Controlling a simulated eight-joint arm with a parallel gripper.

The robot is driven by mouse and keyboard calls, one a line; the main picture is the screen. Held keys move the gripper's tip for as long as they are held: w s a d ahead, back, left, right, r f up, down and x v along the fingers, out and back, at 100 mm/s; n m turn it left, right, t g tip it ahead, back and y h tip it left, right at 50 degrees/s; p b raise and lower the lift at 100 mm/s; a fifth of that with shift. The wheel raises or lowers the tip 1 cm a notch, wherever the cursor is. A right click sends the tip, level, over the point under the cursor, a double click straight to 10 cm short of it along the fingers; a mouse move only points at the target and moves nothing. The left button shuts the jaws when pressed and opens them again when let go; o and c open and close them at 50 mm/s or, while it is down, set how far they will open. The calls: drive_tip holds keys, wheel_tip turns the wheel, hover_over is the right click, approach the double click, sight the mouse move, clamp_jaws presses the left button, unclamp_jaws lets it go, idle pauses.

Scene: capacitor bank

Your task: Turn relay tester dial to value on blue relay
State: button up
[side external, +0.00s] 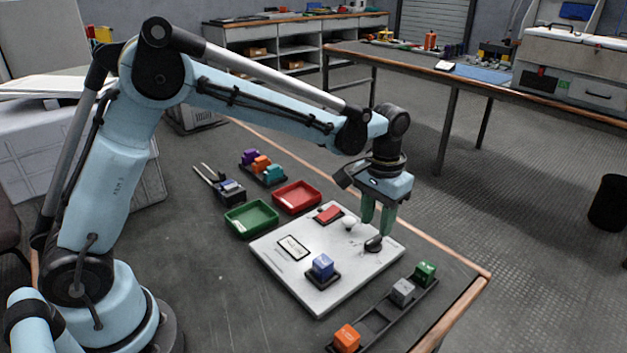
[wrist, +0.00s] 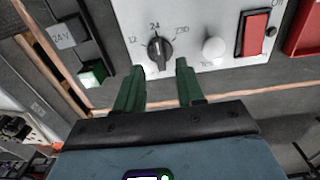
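The relay tester (side external: 285,272) is a white panel on the table. Its black dial (side external: 374,243) also shows in the wrist view (wrist: 159,49), with marks 12, 24 and 230 around it; its pointer appears to face up towards 24. The blue relay (side external: 322,265) sits in a dark socket on the panel; its printed value is too small to read. My gripper (side external: 377,232) hangs just above the dial. In the wrist view its green fingers (wrist: 160,67) are apart and empty, with the dial ahead of the gap between them.
The panel has a white lamp (side external: 348,224), a red switch (side external: 328,213) and a display (side external: 293,247). A rack (side external: 372,320) holds orange, grey and green relays; the grey one reads 24 V in the wrist view. Green (side external: 252,230) and red (side external: 297,208) trays stand behind.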

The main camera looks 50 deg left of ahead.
sight(374, 239)
drive_tip(key=shift+f, duration=2.1)
clamp_jaws()
